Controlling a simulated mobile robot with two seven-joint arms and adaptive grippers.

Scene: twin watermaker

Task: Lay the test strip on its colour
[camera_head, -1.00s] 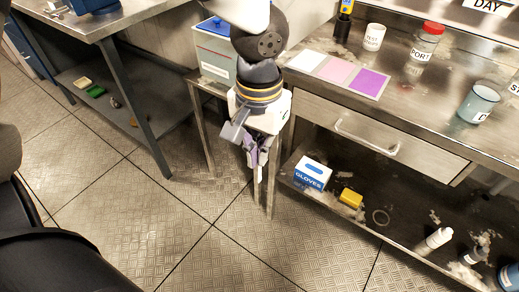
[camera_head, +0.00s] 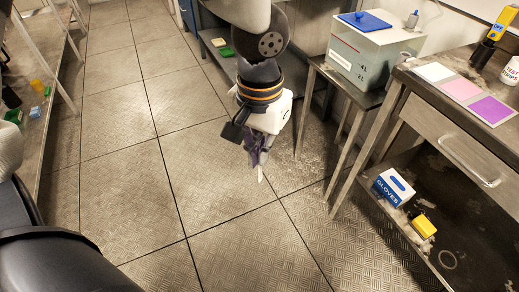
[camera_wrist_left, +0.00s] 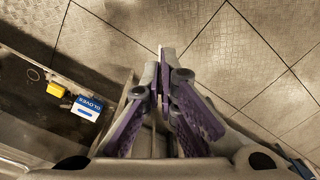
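My left gripper (camera_head: 258,158) hangs over the bare floor, left of the metal bench. It is shut, and a thin pale piece, seemingly the test strip (camera_head: 260,175), sticks down from its fingertips. In the left wrist view the fingertips (camera_wrist_left: 164,75) are together, with a narrow pale edge between them. A colour card (camera_head: 461,88) with white, pink and purple squares lies flat on the bench top, well to the right of the gripper. A white tub labelled as test strips (camera_head: 511,72) is partly cut off at the right edge. My right gripper is not in view.
A clear tank with a blue lid (camera_head: 372,50) stands on a small table left of the bench (camera_head: 420,92). The bench's lower shelf holds a gloves box (camera_head: 393,187) and a yellow block (camera_head: 424,226). Open floor lies left and in front.

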